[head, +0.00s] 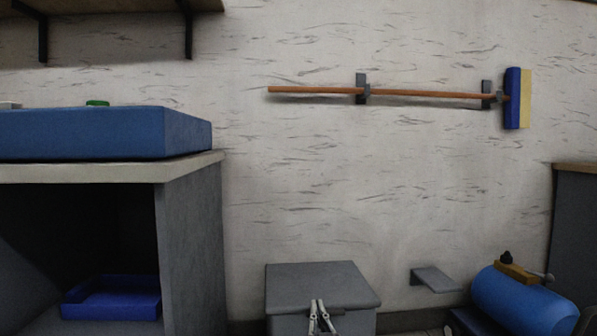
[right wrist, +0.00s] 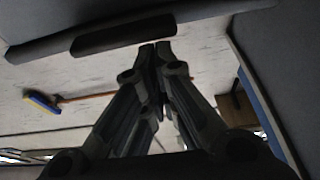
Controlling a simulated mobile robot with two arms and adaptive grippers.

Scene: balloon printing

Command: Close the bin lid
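The grey bin (head: 350,325) stands at the bottom middle of the head view, cut off by the lower edge. Its grey lid (head: 318,280) lies over the top and looks about flat; I cannot tell whether a small gap remains under it. My right gripper (head: 318,303) is at the lid's front edge, fingertips together and holding nothing visible. In the right wrist view the gripper (right wrist: 156,45) has its fingertips together just by a dark bar (right wrist: 123,34) on a grey panel, apparently part of the bin. I cannot tell whether they touch. My left gripper is not seen.
A grey cabinet (head: 190,230) with a blue box (head: 100,133) on top and a blue tray (head: 112,298) inside stands left. A blue tank (head: 525,305) stands right of the bin, past a small grey plate (head: 435,279). A broom (head: 420,93) hangs on the wall.

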